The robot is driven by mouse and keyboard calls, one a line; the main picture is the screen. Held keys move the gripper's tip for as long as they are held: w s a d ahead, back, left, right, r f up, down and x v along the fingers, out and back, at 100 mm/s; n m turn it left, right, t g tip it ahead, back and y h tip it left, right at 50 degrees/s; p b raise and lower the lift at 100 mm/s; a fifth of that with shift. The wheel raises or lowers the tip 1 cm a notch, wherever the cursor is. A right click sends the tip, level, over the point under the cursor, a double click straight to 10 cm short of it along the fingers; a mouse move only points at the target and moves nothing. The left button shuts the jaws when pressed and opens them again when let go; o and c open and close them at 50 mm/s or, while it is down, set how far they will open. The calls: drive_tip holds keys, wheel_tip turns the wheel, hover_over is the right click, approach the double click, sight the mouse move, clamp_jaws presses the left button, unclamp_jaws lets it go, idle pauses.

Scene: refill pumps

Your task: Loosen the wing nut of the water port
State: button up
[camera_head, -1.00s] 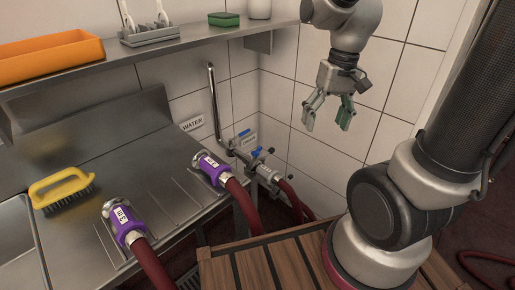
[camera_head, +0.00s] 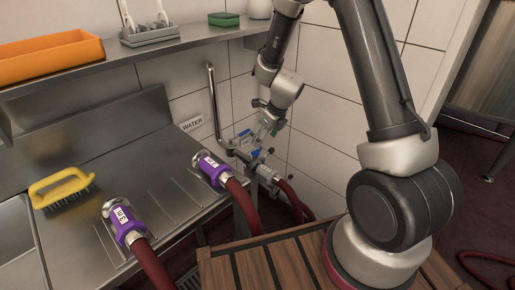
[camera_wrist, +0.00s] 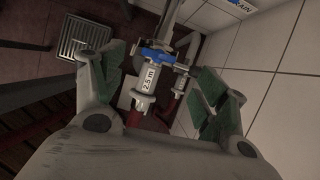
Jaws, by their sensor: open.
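In the head view my gripper (camera_head: 265,130) is at the wall pipework, pointing down and overlapping the ports. In the wrist view its green-padded fingers (camera_wrist: 163,82) are spread wide and empty. Between them, apart from both pads, is a metal hose coupling (camera_wrist: 141,103) with a white "2.5 m" label and a blue handle (camera_wrist: 153,57) above it. The water port (camera_head: 228,143) is near the "WATER" sign (camera_head: 192,124), partly hidden behind the counter edge and gripper. I cannot clearly make out its wing nut or tell which port the wrist view's coupling is on.
Two purple-collared hose ends, one nearer (camera_head: 124,222) and one farther (camera_head: 211,168), lie on the steel counter (camera_head: 165,185). A vertical metal pipe (camera_head: 214,100) stands close left of my gripper. A dark red hose (camera_head: 288,195) hangs from the ports. The right wall is clear.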

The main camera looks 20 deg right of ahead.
sight(257, 153)
drive_tip(key=x, duration=0.7)
drive_tip(key=shift+a+f, duration=0.1)
drive_tip(key=shift+f, duration=0.25)
drive_tip(key=c, duration=1)
